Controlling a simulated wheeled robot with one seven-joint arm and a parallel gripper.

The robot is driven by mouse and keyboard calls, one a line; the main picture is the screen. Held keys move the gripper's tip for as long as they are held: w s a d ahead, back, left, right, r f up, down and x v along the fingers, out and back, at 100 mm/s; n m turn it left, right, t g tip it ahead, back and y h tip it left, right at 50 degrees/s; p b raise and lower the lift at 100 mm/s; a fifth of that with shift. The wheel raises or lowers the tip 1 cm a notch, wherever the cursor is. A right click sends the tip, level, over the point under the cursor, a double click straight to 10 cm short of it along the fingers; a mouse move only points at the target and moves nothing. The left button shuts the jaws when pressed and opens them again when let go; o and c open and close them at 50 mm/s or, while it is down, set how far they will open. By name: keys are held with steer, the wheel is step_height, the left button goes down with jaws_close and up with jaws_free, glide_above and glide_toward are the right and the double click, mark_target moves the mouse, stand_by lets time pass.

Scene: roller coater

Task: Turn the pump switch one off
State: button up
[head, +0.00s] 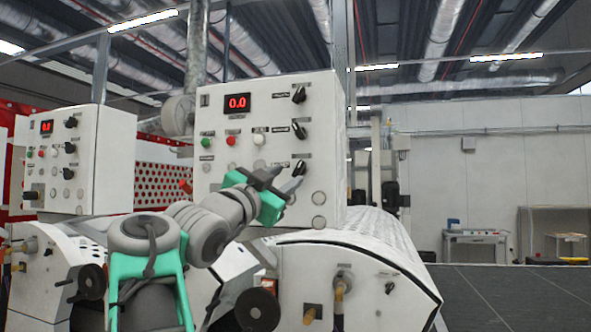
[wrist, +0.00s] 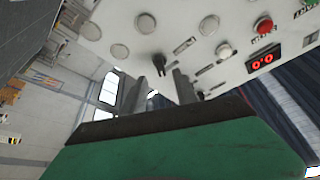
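The white control box (head: 222,185) has three black rotary switches down its right side: top (head: 299,95), middle (head: 299,131) and bottom (head: 299,166). Their labels are too small to read, so I cannot tell which is pump switch one. My gripper (head: 284,178) is in front of the box, just below and left of the bottom switch. In the wrist view, my gripper (wrist: 167,68) has its two grey fingers apart with nothing between them. A black switch (wrist: 159,62) shows close by the left fingertip; contact cannot be told. Other switches are partly hidden by the fingers.
The box carries a red 0.0 display (head: 237,102), a green button (head: 206,143), a red button (head: 231,140) and a white button (head: 258,138). A second, similar control box (head: 85,175) stands to the left. White machine housing (head: 385,255) juts out below. Dark floor (head: 510,295) is clear at right.

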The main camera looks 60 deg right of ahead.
mark_target(297, 170)
steer(key=p+x, duration=0.2)
steer(key=x, duration=0.3)
steer(key=shift+d+r, duration=0.1)
steer(key=shift+w+d, duration=0.1)
steer(key=shift+d, duration=0.3)
steer(key=shift+c, duration=0.4)
jaws_close()
steer(key=shift+a, duration=0.1)
